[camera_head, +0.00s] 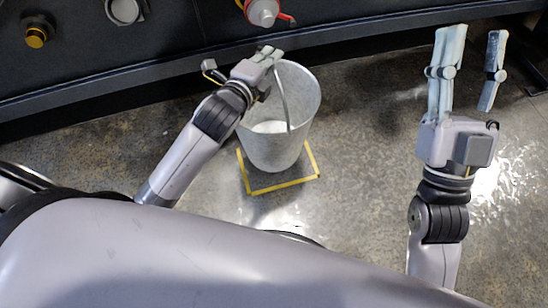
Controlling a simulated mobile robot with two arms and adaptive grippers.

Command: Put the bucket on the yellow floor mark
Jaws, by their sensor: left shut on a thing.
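The grey metal bucket (275,149) stands out in the middle of the head view, over the yellow floor mark (283,186). The mark is a yellow outline on the floor; its near edge and parts of both sides show, and the bucket hides the rest. I cannot tell whether the bucket's bottom touches the floor. My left gripper (270,56) is shut at the bucket's upper left rim, by the handle (284,100), which crosses the opening. My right gripper (468,70) is open and empty, with its fingers apart, well to the right of the bucket.
A dark machine (120,70) runs along the back, with a yellow knob (37,37), a round grey fitting (124,9) and a red-and-grey fitting (263,11). The concrete floor (360,190) between the bucket and my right arm is clear.

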